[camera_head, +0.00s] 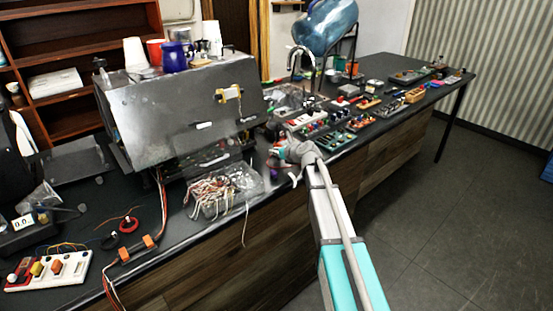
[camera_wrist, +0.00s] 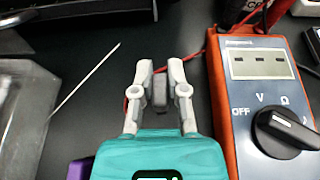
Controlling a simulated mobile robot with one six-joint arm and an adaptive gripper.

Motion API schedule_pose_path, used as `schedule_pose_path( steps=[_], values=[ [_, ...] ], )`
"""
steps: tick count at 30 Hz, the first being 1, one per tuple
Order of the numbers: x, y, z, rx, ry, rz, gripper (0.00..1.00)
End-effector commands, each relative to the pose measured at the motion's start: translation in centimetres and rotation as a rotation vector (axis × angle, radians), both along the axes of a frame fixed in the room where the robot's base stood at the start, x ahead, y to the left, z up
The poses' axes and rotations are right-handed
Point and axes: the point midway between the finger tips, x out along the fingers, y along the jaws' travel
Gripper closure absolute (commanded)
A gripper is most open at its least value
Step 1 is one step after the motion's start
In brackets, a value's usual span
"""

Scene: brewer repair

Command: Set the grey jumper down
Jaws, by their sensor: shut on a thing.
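The grey jumper (camera_wrist: 160,91) is a small dark grey block between the two fingers of my gripper (camera_wrist: 160,72) in the wrist view. The fingers are shut on it, above the black bench top. I cannot tell whether the jumper touches the bench. In the head view my gripper (camera_head: 277,160) is over the front part of the bench, just right of the bag of wires; the jumper cannot be made out there.
An orange multimeter (camera_wrist: 262,95) lies close to the right of my gripper, with a red lead behind the fingers. A clear bag (camera_wrist: 22,110) and a thin white stick (camera_wrist: 85,83) lie to the left. The brewer (camera_head: 180,110) stands left. Bare bench shows around the fingers.

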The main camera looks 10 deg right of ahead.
Motion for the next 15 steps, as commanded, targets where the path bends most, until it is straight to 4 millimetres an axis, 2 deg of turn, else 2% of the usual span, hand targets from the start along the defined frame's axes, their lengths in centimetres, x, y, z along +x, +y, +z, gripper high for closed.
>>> schedule_pose_path(
  steps=[1,4,15],
  values=[
    [-0.01,0.01,-0.83,0.0,0.0,0.0,1.0],
    [0.0,0.01,-1.31,0.0,0.0,0.0,1.0],
    [0.0,0.04,-1.42,0.0,0.0,0.0,1.0]
  ],
)
